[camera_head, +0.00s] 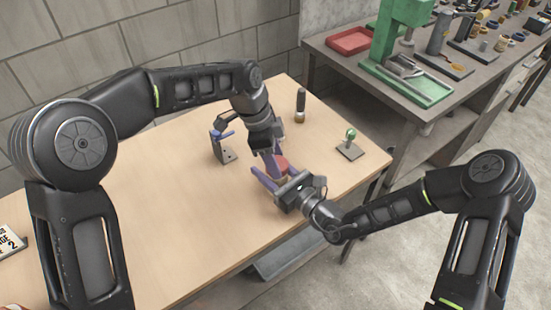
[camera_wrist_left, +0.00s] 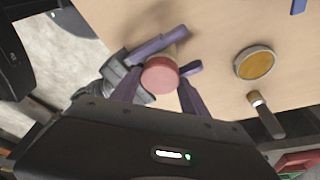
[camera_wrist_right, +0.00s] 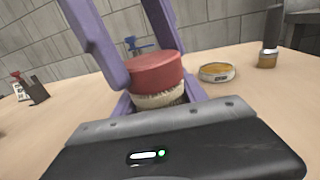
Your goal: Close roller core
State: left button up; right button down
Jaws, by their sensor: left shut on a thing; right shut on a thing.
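The roller core (camera_wrist_right: 160,98) has a cream, bristly or mesh-like body with a red cap (camera_wrist_right: 155,72) on top, and it stands roughly upright. The red cap also shows in the head view (camera_head: 282,165) and from above in the left wrist view (camera_wrist_left: 160,76). My left gripper (camera_head: 270,163) reaches down from above, its purple fingers shut on the red cap. My right gripper (camera_head: 265,181) comes in low from the right, its purple fingers shut on the body under the cap. The fingers hide part of the core, and I cannot tell whether the cap is fully seated.
A tin with amber contents (camera_wrist_left: 254,64) and a dark-handled brush-like tool (camera_head: 300,104) are close by. A bracket with a blue handle (camera_head: 222,147) and a green-knobbed stand (camera_head: 350,148) stand on the table. A bench with a green press (camera_head: 405,75) is behind right.

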pick_arm(q)
jog(key=m, duration=0.3)
jog(key=m+g, duration=0.1)
jog(key=m, duration=0.1)
jog(key=shift+w+d+m, duration=0.15)
jog(key=shift+w+m, duration=0.05)
jog(key=shift+m, duration=0.2)
jog(key=m+g+y, duration=0.1)
jog(key=m, duration=0.4)
jog(key=o, duration=1.3)
jog(key=shift+y, duration=0.3)
jog(key=shift+c, duration=0.3)
